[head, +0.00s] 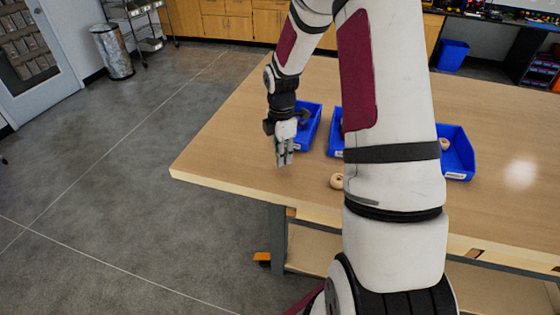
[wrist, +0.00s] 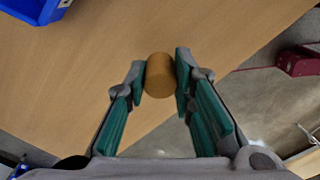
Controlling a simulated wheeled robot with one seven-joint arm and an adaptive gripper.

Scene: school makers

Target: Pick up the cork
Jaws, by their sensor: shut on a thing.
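The cork cannot be made out in the head view. Whether it touches the table is hard to tell.
Blue bins stand on the table: one (head: 307,128) just behind my gripper, one (head: 336,146) partly hidden by my arm, one (head: 460,160) to the right. A small tan ring-like object (head: 337,181) lies near the front edge. The table's right side is mostly clear.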

